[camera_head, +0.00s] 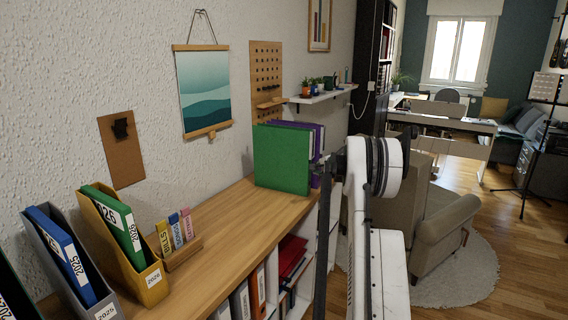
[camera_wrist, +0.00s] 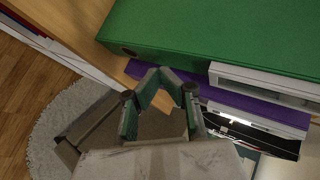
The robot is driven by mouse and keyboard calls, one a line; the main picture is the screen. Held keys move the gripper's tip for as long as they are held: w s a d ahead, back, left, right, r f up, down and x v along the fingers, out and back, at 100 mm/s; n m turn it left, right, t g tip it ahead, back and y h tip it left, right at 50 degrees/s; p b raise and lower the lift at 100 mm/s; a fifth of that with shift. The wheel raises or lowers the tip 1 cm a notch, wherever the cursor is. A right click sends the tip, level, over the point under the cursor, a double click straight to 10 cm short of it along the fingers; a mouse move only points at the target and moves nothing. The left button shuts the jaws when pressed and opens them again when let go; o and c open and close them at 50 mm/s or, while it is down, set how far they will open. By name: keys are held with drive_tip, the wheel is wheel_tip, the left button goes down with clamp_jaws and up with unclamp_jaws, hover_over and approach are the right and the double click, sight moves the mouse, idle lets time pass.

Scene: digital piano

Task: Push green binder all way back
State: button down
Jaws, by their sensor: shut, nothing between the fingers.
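A large green binder (camera_head: 282,158) stands upright on the wooden cabinet top (camera_head: 225,216), in front of purple binders (camera_head: 318,140). In the wrist view the green binder (camera_wrist: 225,35) fills the top, with its white page block and a dark round hole showing. A purple binder (camera_wrist: 250,103) lies just beyond it. My gripper (camera_wrist: 161,76) is shut and empty, its fingertips close to the green binder's edge; I cannot tell whether they touch. In the head view my arm hides most of the gripper.
A grey holder (camera_head: 50,250) with a blue binder and a small wooden rack (camera_head: 182,250) stand at the left. The cabinet top between the rack and the green binder is clear. A wall shelf (camera_head: 322,96) with small plants is above. An armchair (camera_head: 445,215) stands at the right.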

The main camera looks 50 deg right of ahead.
drive_tip(key=shift+w, duration=0.2)
idle(0.3)
drive_tip(key=shift+w+a, duration=0.1)
drive_tip(key=shift+w, duration=0.15)
drive_tip(key=shift+w+a+b, duration=0.1)
drive_tip(key=shift+w+b, duration=0.25)
idle(0.9)
drive_tip(key=shift+s, duration=0.4)
